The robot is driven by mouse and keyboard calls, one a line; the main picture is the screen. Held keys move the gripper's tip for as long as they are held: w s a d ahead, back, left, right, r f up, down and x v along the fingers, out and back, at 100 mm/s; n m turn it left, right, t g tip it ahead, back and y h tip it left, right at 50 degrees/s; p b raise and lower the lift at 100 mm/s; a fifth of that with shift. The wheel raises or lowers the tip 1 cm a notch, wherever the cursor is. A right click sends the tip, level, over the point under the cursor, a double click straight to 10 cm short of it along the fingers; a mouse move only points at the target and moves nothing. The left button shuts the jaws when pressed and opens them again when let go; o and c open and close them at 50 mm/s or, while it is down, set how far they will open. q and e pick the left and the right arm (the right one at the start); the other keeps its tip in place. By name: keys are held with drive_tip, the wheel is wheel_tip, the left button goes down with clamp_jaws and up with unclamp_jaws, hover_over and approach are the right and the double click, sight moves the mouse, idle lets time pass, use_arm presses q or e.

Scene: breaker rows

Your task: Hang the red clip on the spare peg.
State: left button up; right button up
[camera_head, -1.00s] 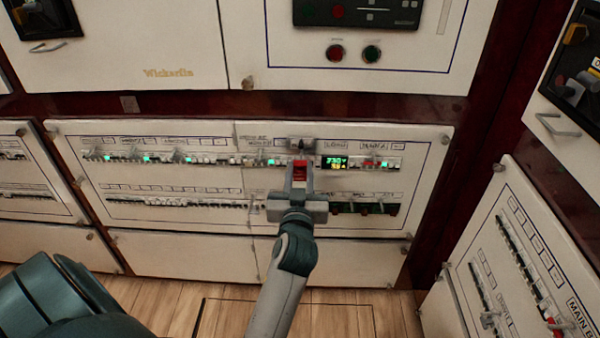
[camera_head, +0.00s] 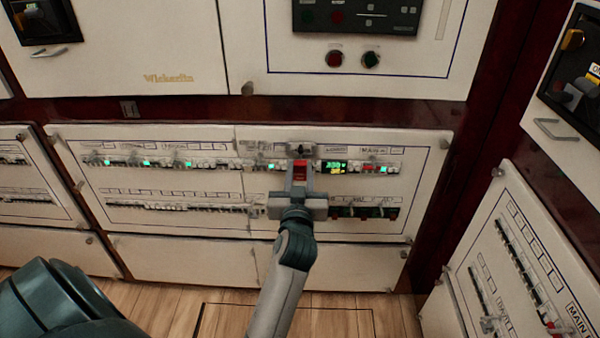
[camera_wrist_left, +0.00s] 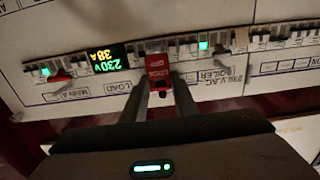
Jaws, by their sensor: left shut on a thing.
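The red clip (camera_wrist_left: 158,76), with white lettering, is between the two fingers of my left gripper (camera_wrist_left: 160,92) in the left wrist view. It is up against the upper breaker row, beside the lit yellow-green display (camera_wrist_left: 106,59) and the boiler label. In the head view the red clip (camera_head: 300,171) shows between the fingers of my left gripper (camera_head: 300,174), in front of the row. The gripper is shut on it. Whether the clip is also on a breaker, I cannot tell. I cannot make out the spare peg for sure. My right gripper is not in view.
The upper breaker row (camera_head: 200,166) has green lights. Dark and red pieces (camera_head: 368,212) sit at the lower row's right end. Another red piece (camera_head: 368,168) is right of the display. Side panels with handles stand left and right. Wood floor (camera_head: 350,318) lies below.

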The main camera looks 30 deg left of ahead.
use_arm(q)
drive_tip(key=shift+x, duration=0.75)
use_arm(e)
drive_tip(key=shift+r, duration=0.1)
use_arm(q)
drive_tip(key=o, duration=1.1)
